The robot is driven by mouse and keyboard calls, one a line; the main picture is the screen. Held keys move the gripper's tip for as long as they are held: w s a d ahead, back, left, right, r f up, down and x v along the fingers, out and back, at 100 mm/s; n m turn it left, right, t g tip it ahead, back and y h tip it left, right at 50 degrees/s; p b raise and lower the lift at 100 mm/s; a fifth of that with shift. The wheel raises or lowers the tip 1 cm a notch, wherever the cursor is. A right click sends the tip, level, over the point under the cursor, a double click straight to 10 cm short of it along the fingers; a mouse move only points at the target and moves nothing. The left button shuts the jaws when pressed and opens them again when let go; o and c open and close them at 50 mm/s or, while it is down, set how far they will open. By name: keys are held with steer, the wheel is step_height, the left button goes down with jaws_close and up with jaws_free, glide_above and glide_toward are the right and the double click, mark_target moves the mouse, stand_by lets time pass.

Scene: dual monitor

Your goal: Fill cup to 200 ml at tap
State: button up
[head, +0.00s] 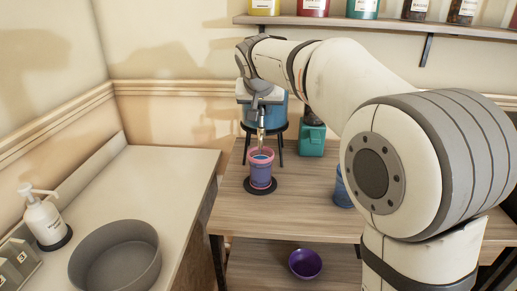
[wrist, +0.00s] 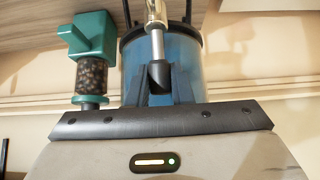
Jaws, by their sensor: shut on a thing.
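A blue-purple cup with a pink rim (head: 261,174) stands upright on a round black pad (head: 260,188) on the wooden table, directly under the tap (head: 261,134). A thin pale streak shows between the spout and the cup; bluish liquid seems to show inside, its level unreadable. The tap is on a blue tank (head: 272,109) on a dark stand, also in the wrist view (wrist: 190,62). My gripper (head: 262,100) is at the tap's top, in front of the tank. In the wrist view, its fingers (wrist: 158,82) are shut on the dark end of the tap's metal handle (wrist: 156,42).
A teal grinder (head: 312,141) stands right of the tank. Another blue cup (head: 343,190) is partly hidden by my arm. A purple bowl (head: 305,264) sits on the lower shelf. On the left counter are a grey basin (head: 92,270) and a pump bottle (head: 45,222).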

steer(key=shift+w+f+g+p, duration=0.1)
steer(key=shift+w+g+p, duration=0.4)
steer(key=shift+p, duration=1.8)
steer(key=shift+w+f+g+p, duration=0.1)
steer(key=shift+g+p, duration=0.65)
steer(key=shift+p, duration=1.55)
steer(key=shift+w+f+g+p, duration=0.2)
steer(key=shift+g+p, duration=0.45)
steer(key=shift+p, duration=1.65)
